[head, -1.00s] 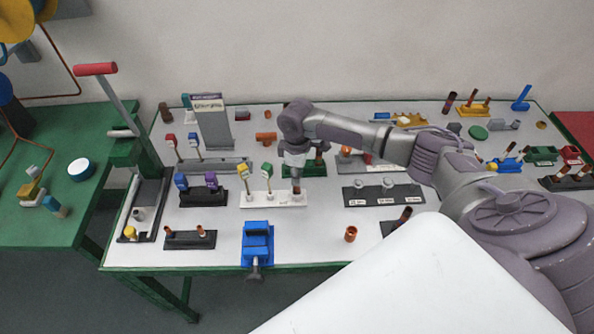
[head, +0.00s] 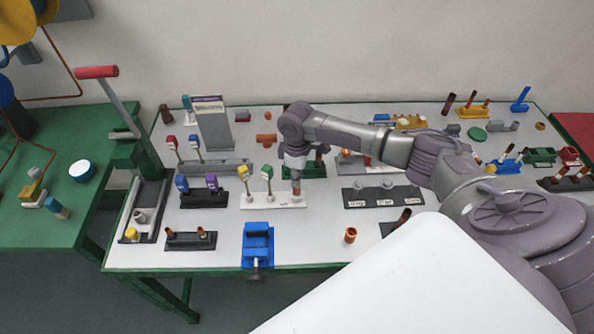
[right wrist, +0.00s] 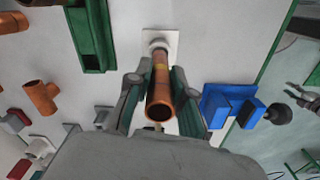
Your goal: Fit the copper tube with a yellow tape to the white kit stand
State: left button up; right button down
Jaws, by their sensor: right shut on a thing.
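The copper tube (right wrist: 160,92) is held between the fingers of my right gripper (right wrist: 158,100). My right gripper also shows in the head view (head: 297,180), over the right end of the white kit stand (head: 262,201). In the right wrist view the tube's far end meets or lies in front of a white peg on the stand (right wrist: 173,40). I cannot tell whether the tube is seated on it. A grey claw at the right edge, probably my left gripper (right wrist: 302,97), is too small to judge.
A blue vise (head: 257,242) stands in front of the stand. A black stand with blue and purple valves (head: 203,199) is to the left, and a dark labelled stand (head: 382,197) to the right. A loose copper fitting (head: 350,235) stands near the front edge.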

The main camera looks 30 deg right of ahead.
jog(key=shift+p, duration=0.4)
dwell(0.5)
jog(key=shift+p, duration=0.3)
jog(key=shift+f+b, duration=1.15)
jog(key=shift+f, duration=0.9)
jog(key=c, duration=0.9)
grip_release()
jog(key=shift+c, duration=0.2)
notch_tip(320, 180, up, 12)
jog(key=shift+a+f, duration=0.1)
